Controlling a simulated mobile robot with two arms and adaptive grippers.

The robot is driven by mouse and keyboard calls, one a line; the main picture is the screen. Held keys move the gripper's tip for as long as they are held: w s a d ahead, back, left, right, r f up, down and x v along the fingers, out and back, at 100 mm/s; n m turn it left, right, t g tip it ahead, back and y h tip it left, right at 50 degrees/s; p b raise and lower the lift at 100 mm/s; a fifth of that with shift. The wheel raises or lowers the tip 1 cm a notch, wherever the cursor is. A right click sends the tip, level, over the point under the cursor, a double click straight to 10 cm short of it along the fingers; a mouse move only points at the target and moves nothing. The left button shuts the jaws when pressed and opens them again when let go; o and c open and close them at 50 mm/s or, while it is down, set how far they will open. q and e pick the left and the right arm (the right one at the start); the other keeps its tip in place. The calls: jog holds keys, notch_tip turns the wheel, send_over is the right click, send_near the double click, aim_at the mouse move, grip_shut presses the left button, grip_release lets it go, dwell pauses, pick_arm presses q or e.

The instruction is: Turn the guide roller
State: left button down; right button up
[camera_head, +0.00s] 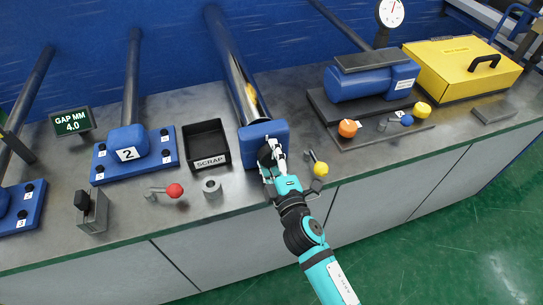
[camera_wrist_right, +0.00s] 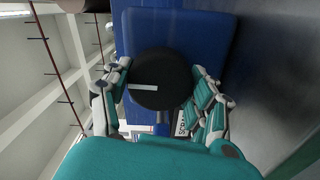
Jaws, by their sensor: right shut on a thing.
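A shiny metal roller (camera_head: 243,88) runs from the back wall down to a blue end block (camera_head: 252,135) at the bench's front. A round black knob (camera_wrist_right: 163,85) with a white line mark sits on the face of the blue block (camera_wrist_right: 210,25) in the right wrist view. My right gripper (camera_head: 272,155) is at the front of this block. In the right wrist view its fingers (camera_wrist_right: 160,72) are on both sides of the knob and shut on it. The white line lies about level in that view. In the head view the gripper mostly hides the knob. My left gripper is not in view.
Left of the block are a black scrap bin (camera_head: 206,146), a grey ring (camera_head: 212,187) and a red-knobbed lever (camera_head: 174,190). A yellow-knobbed lever (camera_head: 320,168) stands close on the right. A gap display (camera_head: 72,122) reads 4.0. A yellow case (camera_head: 460,68) is at far right.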

jog(key=o, duration=1.2)
jog(key=shift+c, duration=0.2)
jog(key=v, duration=1.2)
